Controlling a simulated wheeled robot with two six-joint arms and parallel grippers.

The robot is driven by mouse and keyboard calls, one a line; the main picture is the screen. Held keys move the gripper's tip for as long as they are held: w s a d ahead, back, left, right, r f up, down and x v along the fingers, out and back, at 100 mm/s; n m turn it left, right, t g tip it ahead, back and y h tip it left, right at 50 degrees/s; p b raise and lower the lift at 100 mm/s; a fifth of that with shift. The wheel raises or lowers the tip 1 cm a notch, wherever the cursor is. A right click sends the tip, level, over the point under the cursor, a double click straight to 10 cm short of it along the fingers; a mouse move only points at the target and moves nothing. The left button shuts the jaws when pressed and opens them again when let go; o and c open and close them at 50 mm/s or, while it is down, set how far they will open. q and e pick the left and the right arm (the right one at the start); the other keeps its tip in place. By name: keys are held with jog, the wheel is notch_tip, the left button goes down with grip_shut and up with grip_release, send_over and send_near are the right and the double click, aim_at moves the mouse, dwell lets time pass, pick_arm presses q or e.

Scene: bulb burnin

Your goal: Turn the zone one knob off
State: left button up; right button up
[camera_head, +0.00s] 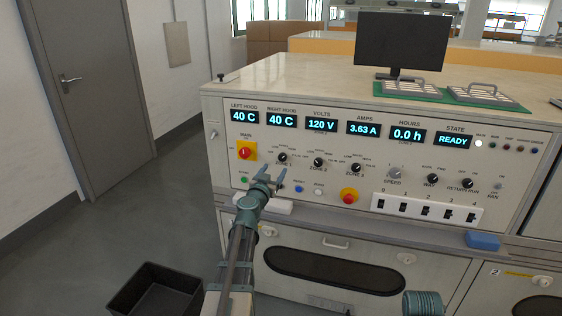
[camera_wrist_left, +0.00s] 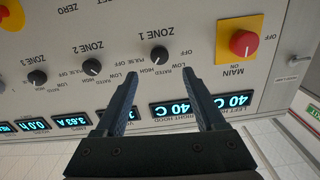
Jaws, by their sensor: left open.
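The zone one knob (camera_head: 282,157) is a small black rotary knob on the front panel, right of the red and yellow main switch (camera_head: 246,151). In the left wrist view, which is upside down, the zone one knob (camera_wrist_left: 159,55) shows between and just beyond the fingertips. Its exact setting is too small to read surely. My left gripper (camera_head: 273,174) is open and empty in front of the panel, just below the knob in the head view. Its two dark fingers (camera_wrist_left: 162,66) also show in the wrist view, apart from the knob. My right gripper is out of view.
The zone two knob (camera_head: 318,162) and zone three knob (camera_head: 357,168) sit to the right. A red and yellow button (camera_head: 349,196) and a white switch strip (camera_head: 427,206) are lower on the panel. A black bin (camera_head: 155,290) stands on the floor at left.

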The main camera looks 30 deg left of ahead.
aim_at(282, 158)
pick_arm(q)
jog(key=x, duration=0.8)
jog(key=shift+w, duration=0.35)
grip_shut()
